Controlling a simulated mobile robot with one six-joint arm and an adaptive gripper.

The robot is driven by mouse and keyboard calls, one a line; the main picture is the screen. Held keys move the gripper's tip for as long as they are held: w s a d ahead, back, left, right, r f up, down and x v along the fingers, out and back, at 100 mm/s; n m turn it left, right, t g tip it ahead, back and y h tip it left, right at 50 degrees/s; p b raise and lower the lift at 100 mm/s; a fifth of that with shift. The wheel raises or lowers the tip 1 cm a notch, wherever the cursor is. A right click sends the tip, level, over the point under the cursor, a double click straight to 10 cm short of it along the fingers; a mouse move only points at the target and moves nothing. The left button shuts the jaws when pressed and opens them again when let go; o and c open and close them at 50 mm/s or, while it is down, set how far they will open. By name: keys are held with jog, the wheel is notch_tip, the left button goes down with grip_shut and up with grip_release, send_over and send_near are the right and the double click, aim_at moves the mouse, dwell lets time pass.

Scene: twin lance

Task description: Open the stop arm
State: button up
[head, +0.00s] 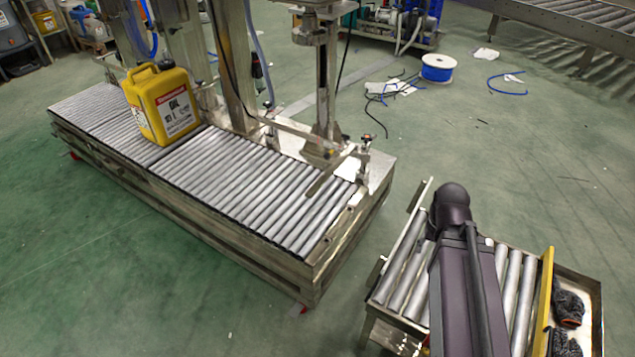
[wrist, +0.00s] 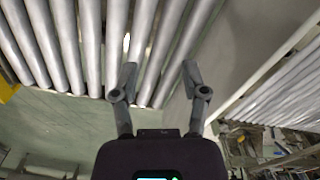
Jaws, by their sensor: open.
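The stop arm looks to be the flat metal bar (head: 322,181) at the right end of the long roller conveyor (head: 245,185). It lies slantwise over the rollers, beside a small post with a clamp (head: 364,150). I cannot tell its exact pivot. My gripper (wrist: 158,72) shows in the wrist view, with its two fingers spread apart and nothing between them. Metal rollers (wrist: 90,45) lie beyond the fingers. The stop arm is not recognisable in the wrist view. In the head view my dark arm hides the gripper, well apart from the bar.
A yellow jug (head: 163,103) stands on the long conveyor, left of the bar. A metal column (head: 325,80) rises behind the bar. A short roller table (head: 400,290) with a yellow rail (head: 546,300) and dark gloves (head: 568,308) is at lower right. Green floor lies between the conveyors.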

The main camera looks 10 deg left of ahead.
jog(key=shift+o, duration=0.8)
jog(key=shift+d, duration=0.15)
notch_tip(320, 180, up, 16)
jog(key=m+p, duration=0.4)
jog(key=p, duration=1.2)
send_over(317, 186)
jog(key=shift+r, duration=0.15)
notch_tip(317, 186, down, 14)
jog(key=b, duration=1.3)
jog(key=shift+r, duration=0.1)
